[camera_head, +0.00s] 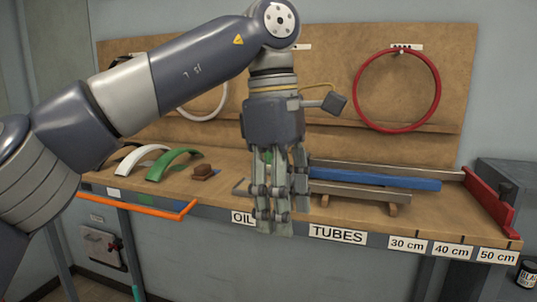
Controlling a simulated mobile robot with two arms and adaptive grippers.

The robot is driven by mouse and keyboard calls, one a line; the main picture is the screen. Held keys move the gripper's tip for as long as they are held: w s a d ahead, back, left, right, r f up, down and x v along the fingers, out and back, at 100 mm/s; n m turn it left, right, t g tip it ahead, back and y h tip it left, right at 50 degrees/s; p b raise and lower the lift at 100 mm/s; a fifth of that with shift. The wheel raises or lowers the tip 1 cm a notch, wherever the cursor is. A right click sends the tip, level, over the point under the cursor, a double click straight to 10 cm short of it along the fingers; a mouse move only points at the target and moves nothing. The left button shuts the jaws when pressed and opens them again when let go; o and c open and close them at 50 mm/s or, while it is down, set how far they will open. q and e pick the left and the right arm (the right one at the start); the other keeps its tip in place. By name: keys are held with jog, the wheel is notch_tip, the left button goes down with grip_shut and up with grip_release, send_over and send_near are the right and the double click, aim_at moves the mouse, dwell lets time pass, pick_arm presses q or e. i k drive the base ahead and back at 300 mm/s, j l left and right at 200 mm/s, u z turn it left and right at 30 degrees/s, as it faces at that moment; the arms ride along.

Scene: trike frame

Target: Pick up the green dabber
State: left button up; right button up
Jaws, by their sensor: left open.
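My right gripper is out of view.
Left on the bench (225,190) are green (173,163) and white (144,158) curved pieces and a small brown block (205,172). Right are a blue tube (375,179), metal tubes and a red stop (488,203). A red ring (357,98) hangs behind. An orange bar (140,208) runs along the front.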

aim_at(268, 156)
jog(key=i, duration=1.75)
